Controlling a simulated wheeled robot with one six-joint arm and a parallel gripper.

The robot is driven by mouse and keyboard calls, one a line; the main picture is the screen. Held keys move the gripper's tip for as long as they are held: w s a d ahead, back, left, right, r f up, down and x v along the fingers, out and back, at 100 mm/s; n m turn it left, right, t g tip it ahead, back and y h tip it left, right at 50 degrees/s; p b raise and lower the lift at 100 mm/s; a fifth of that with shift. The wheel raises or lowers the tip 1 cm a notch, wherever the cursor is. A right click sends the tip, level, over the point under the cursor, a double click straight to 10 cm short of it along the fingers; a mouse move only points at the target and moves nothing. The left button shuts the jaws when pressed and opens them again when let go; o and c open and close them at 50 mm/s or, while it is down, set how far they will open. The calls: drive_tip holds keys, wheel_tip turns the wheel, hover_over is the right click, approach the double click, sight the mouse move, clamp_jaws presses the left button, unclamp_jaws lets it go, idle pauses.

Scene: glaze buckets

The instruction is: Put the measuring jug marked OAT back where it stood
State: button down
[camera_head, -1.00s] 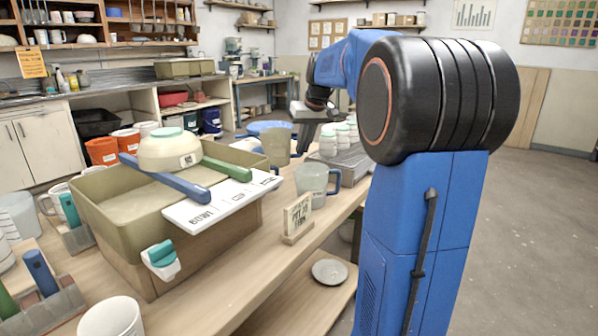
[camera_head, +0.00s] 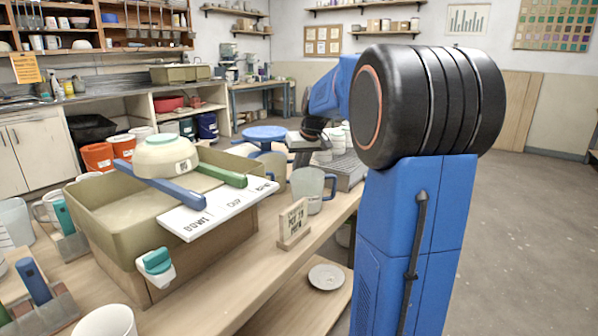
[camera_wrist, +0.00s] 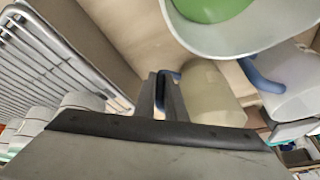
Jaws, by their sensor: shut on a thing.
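My gripper (camera_wrist: 160,98) is shut on the blue handle of a beige jug (camera_wrist: 210,92) in the wrist view. In the head view this jug (camera_head: 271,168) shows behind the white board, and my gripper (camera_head: 304,142) is partly hidden by my own arm. I cannot read any mark on the held jug, and I cannot tell whether its base touches the table. Another jug (camera_head: 309,188), pale with a blue handle, stands on the table to the right and nearer the camera; no name on it is readable.
A beige tub (camera_head: 115,215) carries a bowl (camera_head: 165,158), bars and a white labelled board (camera_head: 215,210). A small sign (camera_head: 293,224) stands at the table's front edge. A grey rack (camera_wrist: 45,65) and a pale container with green inside (camera_wrist: 205,8) flank the held jug. A blue round-topped thing (camera_head: 264,133) stands behind.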

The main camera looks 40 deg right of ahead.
drive_tip(key=shift+f, duration=0.1)
drive_tip(key=c, duration=1.8)
unclamp_jaws()
drive_tip(key=v, duration=1.2)
drive_tip(key=shift+s, duration=0.15)
